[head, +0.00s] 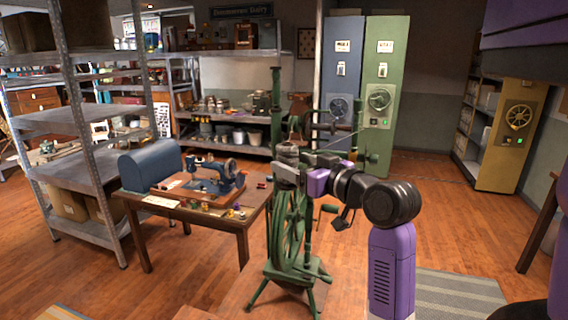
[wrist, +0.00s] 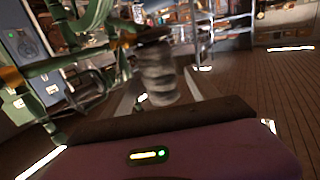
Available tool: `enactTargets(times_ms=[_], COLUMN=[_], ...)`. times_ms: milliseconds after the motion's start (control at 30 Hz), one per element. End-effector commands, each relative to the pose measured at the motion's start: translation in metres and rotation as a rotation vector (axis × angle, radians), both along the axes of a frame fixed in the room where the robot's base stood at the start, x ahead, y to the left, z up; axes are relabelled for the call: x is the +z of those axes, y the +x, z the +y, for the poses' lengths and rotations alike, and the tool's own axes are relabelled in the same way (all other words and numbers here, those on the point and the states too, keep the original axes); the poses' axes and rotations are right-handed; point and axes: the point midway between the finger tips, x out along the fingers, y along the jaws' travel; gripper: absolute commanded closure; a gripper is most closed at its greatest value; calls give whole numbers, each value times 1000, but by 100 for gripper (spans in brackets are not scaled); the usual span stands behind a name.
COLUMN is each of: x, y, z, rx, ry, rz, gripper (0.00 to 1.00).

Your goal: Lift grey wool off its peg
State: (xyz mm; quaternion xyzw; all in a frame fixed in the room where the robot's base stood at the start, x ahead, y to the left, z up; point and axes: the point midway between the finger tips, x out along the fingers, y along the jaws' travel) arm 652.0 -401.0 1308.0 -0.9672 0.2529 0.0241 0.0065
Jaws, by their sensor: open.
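The grey wool (wrist: 158,76) is a pale, ridged roll that shows in the middle of the wrist view, with a dark cap at its upper end. In the head view the grey wool (head: 288,149) sits on the green spinning wheel (head: 284,225), just above my gripper (head: 287,172). In the wrist view the fingers of my gripper (wrist: 163,88) are apart, one on each side of the wool. I cannot tell whether either finger touches it. The peg is hidden from me.
A wooden table (head: 240,224) with a sewing machine (head: 205,183) and a blue case (head: 150,165) stands left of the wheel. Metal shelves (head: 85,180) stand further left. Green and blue cabinets (head: 384,60) stand behind. The floor at right is mostly clear.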

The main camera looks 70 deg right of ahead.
Motion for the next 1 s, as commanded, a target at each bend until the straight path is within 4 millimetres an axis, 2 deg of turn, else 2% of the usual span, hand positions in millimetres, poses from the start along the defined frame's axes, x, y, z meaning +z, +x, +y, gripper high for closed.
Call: enactTargets(times_ms=[400, 733, 767, 1000], x=[3, 1, 1, 0], y=[45, 51, 51, 51], z=[-26, -29, -29, -29], rx=[1, 1, 1, 1], ry=[1, -1, -1, 0], rz=[1, 0, 0, 0], gripper=[31, 31, 35, 82])
